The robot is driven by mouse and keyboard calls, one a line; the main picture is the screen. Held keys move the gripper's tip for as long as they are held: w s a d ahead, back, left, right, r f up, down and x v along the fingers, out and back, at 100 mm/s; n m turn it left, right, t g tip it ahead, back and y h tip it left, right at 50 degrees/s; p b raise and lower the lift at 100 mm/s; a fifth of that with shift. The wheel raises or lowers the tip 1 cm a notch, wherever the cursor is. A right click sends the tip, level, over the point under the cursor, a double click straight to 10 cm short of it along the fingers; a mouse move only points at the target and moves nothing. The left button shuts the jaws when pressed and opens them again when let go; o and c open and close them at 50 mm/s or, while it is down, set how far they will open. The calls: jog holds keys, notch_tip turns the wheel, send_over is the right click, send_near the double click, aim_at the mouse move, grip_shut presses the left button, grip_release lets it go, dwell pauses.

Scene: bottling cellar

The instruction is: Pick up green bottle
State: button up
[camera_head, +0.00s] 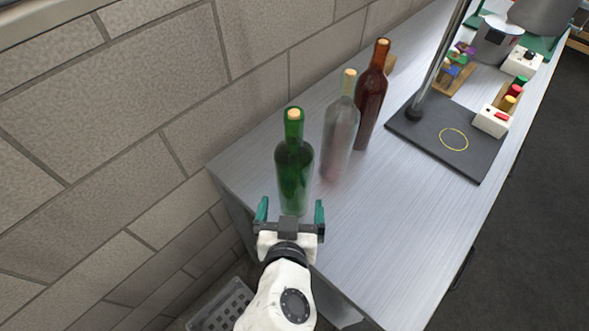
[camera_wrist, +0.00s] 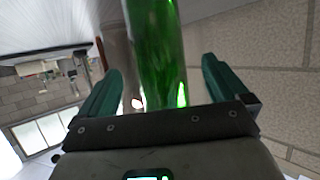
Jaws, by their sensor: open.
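The green bottle (camera_head: 294,165) stands upright with a cork in its neck, near the close end of the grey bench (camera_head: 400,240). My gripper (camera_head: 290,211) is open, with its two teal fingers to the left and right of the bottle's lower part. In the wrist view the green bottle (camera_wrist: 156,50) rises between the open fingers of my gripper (camera_wrist: 160,85), with a gap to each finger. I cannot tell how deep the bottle sits between the fingers. The bottle's base is partly hidden behind my gripper in the head view.
A clear bottle (camera_head: 340,130) and a dark red bottle (camera_head: 372,98) stand close behind the green one, to the right. A block wall (camera_head: 130,120) runs along the left. A black stand base (camera_head: 450,138) lies farther back. The bench's front right is clear.

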aim_at(294, 188)
jog(key=shift+p+x, duration=0.85)
jog(key=shift+x, duration=2.65)
jog(key=shift+s+d+f, duration=0.1)
grip_shut()
jog(key=shift+r, duration=0.2)
